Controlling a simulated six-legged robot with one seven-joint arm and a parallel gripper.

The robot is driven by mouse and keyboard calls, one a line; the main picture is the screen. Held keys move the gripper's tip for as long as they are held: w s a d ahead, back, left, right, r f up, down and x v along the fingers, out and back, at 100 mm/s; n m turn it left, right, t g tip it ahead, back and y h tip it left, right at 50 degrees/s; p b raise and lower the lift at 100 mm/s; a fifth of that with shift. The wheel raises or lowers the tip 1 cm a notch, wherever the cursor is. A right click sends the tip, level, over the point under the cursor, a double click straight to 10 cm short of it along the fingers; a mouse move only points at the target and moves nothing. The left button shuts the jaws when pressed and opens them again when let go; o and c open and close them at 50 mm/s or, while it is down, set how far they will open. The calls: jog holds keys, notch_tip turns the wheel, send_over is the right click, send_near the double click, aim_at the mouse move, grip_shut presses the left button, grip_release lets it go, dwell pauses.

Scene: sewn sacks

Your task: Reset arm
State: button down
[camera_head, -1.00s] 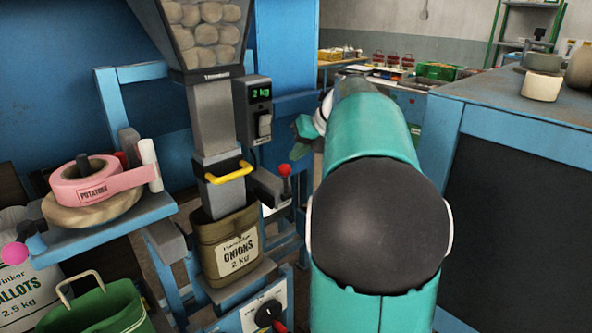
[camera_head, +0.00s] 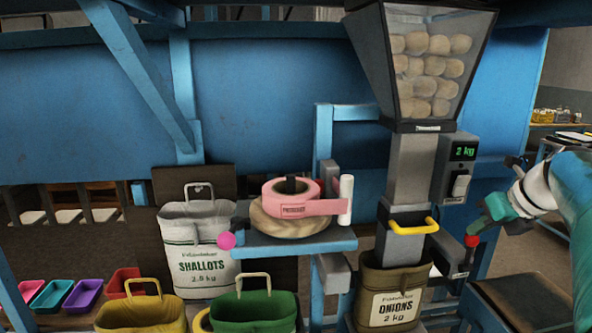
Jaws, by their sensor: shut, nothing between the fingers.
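My gripper (camera_head: 482,223) is at the right of the view, on my teal and white arm reaching in from the right edge. Its fingers are shut and empty, pointing left and down. In the picture it lies just above and right of the red-knobbed lever (camera_head: 471,241) of the filling machine; I cannot tell whether they touch. The olive onions sack (camera_head: 398,300) stands under the machine's spout, below and left of my gripper.
The hopper (camera_head: 428,70) holds round produce above a 2 kg display (camera_head: 463,152). A white shallots sack (camera_head: 199,245), a green sack (camera_head: 254,311) and a yellow sack (camera_head: 142,314) stand left. Coloured trays (camera_head: 83,295) lie far left.

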jog(key=s+a+f+n+g, duration=0.15)
jog(key=s+a+n, duration=0.25)
jog(key=a+n, duration=0.4)
jog(key=s+a+f+n, duration=0.2)
jog(key=s+a+n, duration=0.2)
jog(key=a+n, duration=0.45)
jog(key=s+a+f+n+h, duration=0.2)
jog(key=s+a+f+n, duration=0.7)
jog(key=n, duration=0.9)
jog(key=shift+s+a+n, duration=0.35)
jog(key=shift+s+a, duration=0.25)
jog(key=shift+s, duration=0.4)
